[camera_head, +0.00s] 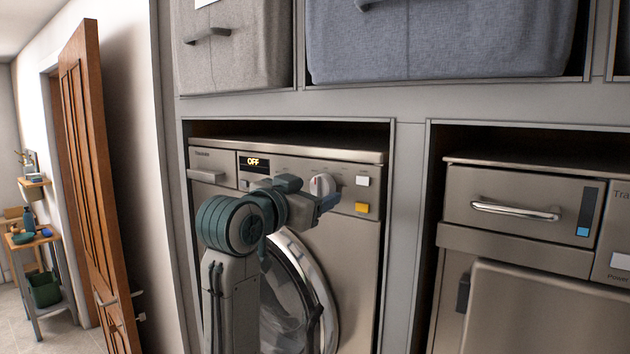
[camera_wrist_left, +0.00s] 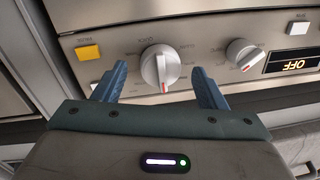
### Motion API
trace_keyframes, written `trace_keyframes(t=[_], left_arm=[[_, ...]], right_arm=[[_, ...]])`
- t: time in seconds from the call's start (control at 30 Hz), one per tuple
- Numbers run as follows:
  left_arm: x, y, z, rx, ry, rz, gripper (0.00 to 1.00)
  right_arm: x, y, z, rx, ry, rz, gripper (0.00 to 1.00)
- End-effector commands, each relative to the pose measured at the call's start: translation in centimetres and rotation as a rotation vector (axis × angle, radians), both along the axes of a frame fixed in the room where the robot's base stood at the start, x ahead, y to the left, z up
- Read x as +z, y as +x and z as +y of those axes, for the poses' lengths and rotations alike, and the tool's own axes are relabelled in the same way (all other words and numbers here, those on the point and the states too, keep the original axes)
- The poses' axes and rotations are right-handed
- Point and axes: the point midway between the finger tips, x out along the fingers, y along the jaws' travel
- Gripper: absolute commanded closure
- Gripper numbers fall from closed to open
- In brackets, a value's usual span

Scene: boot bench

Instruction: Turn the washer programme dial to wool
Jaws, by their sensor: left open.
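The washer (camera_head: 362,240) stands in a bay of the grey cabinet. Its display (camera_head: 253,162) reads OFF. A large round silver dial (camera_head: 322,186) is on the panel, partly hidden by my left gripper (camera_head: 328,201). My left gripper (camera_wrist_left: 159,70) is open, with one finger on either side of the dial; contact cannot be told. A smaller dial (camera_wrist_left: 244,54) sits beside it, near the display. My right gripper is out of view.
A white button (camera_head: 362,181) and a yellow button (camera_head: 362,207) lie right of the large dial. The washer's round door (camera_head: 325,290) is below. A second appliance (camera_head: 520,240) stands to the right. Fabric bins (camera_head: 440,40) fill the shelf above.

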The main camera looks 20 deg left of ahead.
Motion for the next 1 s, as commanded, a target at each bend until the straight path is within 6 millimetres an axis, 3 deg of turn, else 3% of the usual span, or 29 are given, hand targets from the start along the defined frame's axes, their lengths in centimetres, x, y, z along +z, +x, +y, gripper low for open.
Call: trace_keyframes(t=[0.13,0.43,0.67,1.0], left_arm=[[0.07,1.10,-0.30,0.000,0.000,0.000,0.35],[-0.08,1.31,-0.35,0.001,0.001,0.000,0.35],[-0.06,1.29,-0.35,0.001,0.001,0.000,0.78],[-0.13,1.29,-0.32,0.001,0.037,-0.014,0.79]], right_arm=[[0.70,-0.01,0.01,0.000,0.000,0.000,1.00],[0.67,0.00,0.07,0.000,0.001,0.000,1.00],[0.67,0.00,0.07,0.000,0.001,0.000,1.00],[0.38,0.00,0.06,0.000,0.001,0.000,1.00]])
